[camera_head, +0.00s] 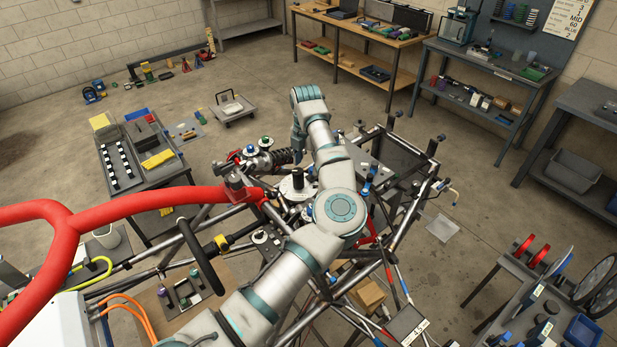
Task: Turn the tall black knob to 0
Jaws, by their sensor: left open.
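The tall black knob (298,177) stands upright on a pale round dial plate (291,192) in the middle of the tube chassis. The markings on the dial are too small to read. My left arm comes in from the bottom and bends over the chassis. My left gripper (298,153) hangs down from the wrist, just beyond the knob in the picture. It is open, and its fingers are small and partly hidden by my own arm. I cannot tell whether they touch the knob, but nothing shows between them. My right gripper is not in view.
A thick red tube (135,208) crosses the left side. Smaller green-topped (265,142) and blue (366,187) parts sit near the dial. A grey bench (150,182) is at left.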

